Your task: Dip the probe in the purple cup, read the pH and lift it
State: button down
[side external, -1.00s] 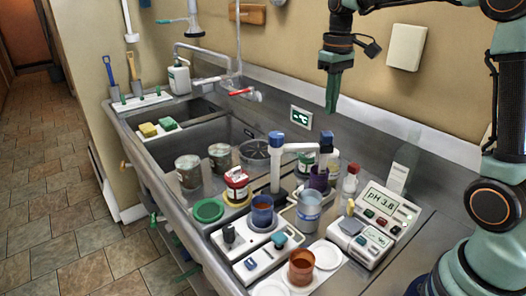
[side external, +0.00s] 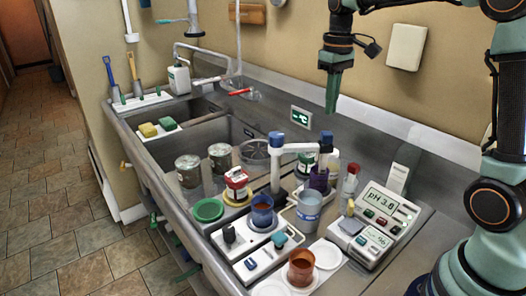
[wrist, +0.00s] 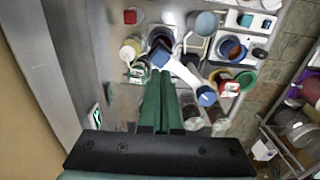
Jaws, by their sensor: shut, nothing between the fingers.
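The purple cup (side external: 318,180) stands toward the back of the counter, under the end of the white swing arm (side external: 300,148). The probe's blue head (side external: 326,137) is at that arm's end, with its lower part reaching down to the cup's mouth. I cannot tell whether the tip is inside. In the wrist view the blue head (wrist: 160,55) overlaps the purple cup (wrist: 161,37). The meter (side external: 378,222) reads what looks like pH 3.8.
A light blue cup (side external: 308,212), a dark blue cup (side external: 262,210) and a brown-orange cup (side external: 301,268) stand in front. A bottle (side external: 350,182) stands right of the purple cup. The sink (side external: 205,140) lies to the left. Air around my gripper is free.

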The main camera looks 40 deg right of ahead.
aim_at(327, 133)
jog(key=c, duration=0.7)
grip_release()
jog(key=shift+r+m, duration=0.2)
jog(key=shift+m, duration=0.1)
jog(key=shift+c, duration=0.2)
jog(key=shift+o, duration=0.9)
notch_tip(327, 133, up, 3)
jog(key=m, duration=0.4)
jog(key=shift+w, duration=0.1)
notch_tip(327, 133, down, 11)
jog(key=shift+r+m, duration=0.15)
jog(key=shift+m, duration=1.05)
grip_shut()
